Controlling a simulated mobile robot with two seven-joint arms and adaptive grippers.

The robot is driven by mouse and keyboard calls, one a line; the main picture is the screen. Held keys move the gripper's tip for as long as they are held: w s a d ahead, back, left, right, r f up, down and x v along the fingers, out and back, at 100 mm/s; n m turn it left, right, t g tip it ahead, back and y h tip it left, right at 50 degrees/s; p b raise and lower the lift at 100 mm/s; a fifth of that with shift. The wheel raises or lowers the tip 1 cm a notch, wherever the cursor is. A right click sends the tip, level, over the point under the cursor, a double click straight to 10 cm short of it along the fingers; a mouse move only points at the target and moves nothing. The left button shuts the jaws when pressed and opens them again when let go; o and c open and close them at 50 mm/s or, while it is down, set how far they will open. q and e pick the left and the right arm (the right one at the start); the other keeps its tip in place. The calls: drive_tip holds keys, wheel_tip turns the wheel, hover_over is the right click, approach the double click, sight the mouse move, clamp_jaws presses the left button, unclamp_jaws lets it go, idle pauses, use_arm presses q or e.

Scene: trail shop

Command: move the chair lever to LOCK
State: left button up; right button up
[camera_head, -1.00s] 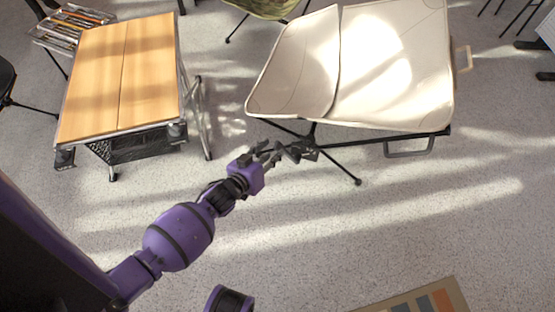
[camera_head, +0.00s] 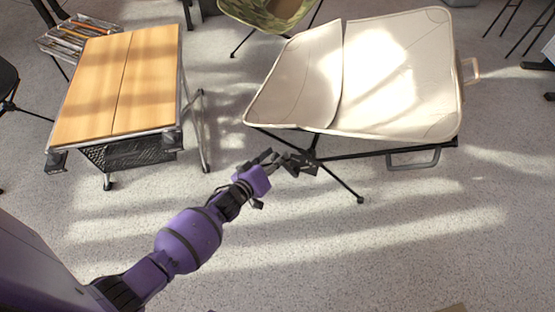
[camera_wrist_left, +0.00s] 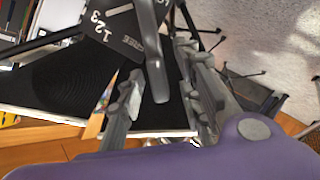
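The cream folding chair (camera_head: 395,75) stands on black legs at the right in the head view. My left gripper (camera_head: 288,161) is beside its near left frame, under the seat edge. In the left wrist view a dark plate (camera_wrist_left: 118,32) carries white marks 1, 2, 3 and the word FREE. A grey lever (camera_wrist_left: 155,65) runs from the top edge down past this plate. My left gripper (camera_wrist_left: 161,65) is open, with one finger on each side of the lever. Gaps show on both sides. No LOCK mark is readable. My right gripper is not in view.
A wooden folding table (camera_head: 118,85) with a metal frame stands at the left, with a utensil tray (camera_head: 75,32) behind it. A camouflage chair (camera_head: 270,10) is at the back. A grey loop handle (camera_head: 413,160) hangs under the cream chair's near edge. The floor in front is clear.

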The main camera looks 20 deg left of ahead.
use_arm(q)
drive_tip(key=shift+w+d+f, duration=0.1)
drive_tip(key=shift+w, duration=0.25)
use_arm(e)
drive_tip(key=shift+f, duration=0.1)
use_arm(q)
clamp_jaws()
